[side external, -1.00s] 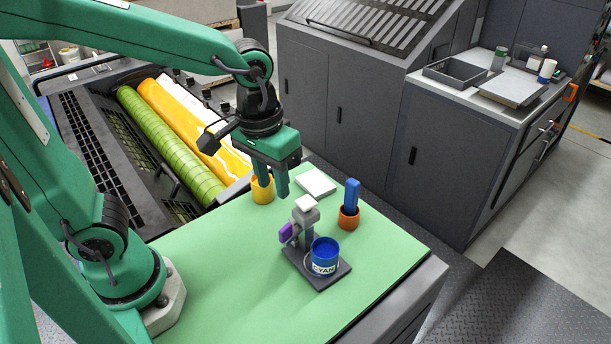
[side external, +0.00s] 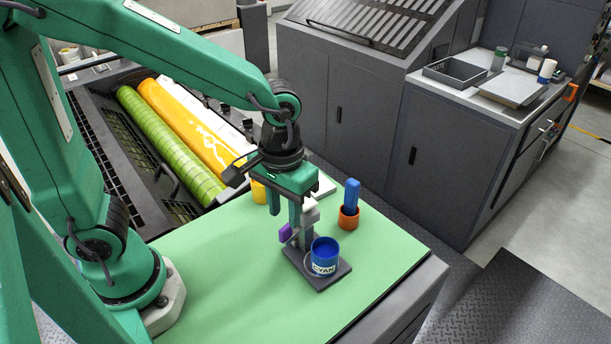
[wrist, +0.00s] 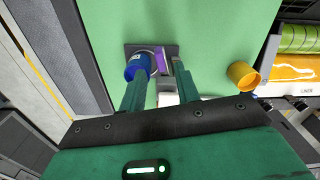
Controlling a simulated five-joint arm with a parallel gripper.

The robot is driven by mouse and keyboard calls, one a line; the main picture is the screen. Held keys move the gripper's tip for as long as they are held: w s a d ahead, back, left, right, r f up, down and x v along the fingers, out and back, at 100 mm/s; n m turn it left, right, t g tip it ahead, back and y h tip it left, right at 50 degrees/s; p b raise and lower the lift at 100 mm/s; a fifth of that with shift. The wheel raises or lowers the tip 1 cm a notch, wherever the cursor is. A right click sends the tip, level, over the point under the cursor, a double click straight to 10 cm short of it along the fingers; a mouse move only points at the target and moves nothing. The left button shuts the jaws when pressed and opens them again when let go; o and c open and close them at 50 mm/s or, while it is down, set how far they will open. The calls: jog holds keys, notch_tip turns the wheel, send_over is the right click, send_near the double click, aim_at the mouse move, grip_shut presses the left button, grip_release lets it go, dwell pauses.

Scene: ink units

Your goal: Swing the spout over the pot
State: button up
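The blue pot (side external: 325,255), marked CYAN, stands upright on the dark base plate (side external: 318,280) of a small grey stand. The stand's post (side external: 305,240) has a pale top (side external: 311,212) and a purple piece (side external: 286,233), apparently the spout, on its left, away from the pot. My gripper (side external: 285,216) points down at the post's upper left, its fingers apart. I cannot tell whether either finger touches anything.
An orange cup (side external: 348,219) holding a blue object (side external: 352,195) stands behind the pot. A yellow cup (side external: 258,192) and a white block (side external: 327,187) are partly hidden behind my gripper. The green table top (side external: 225,275) is clear at front and left.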

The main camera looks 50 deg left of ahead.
aim_at(285, 226)
jog(key=shift+f, duration=2.05)
grip_shut()
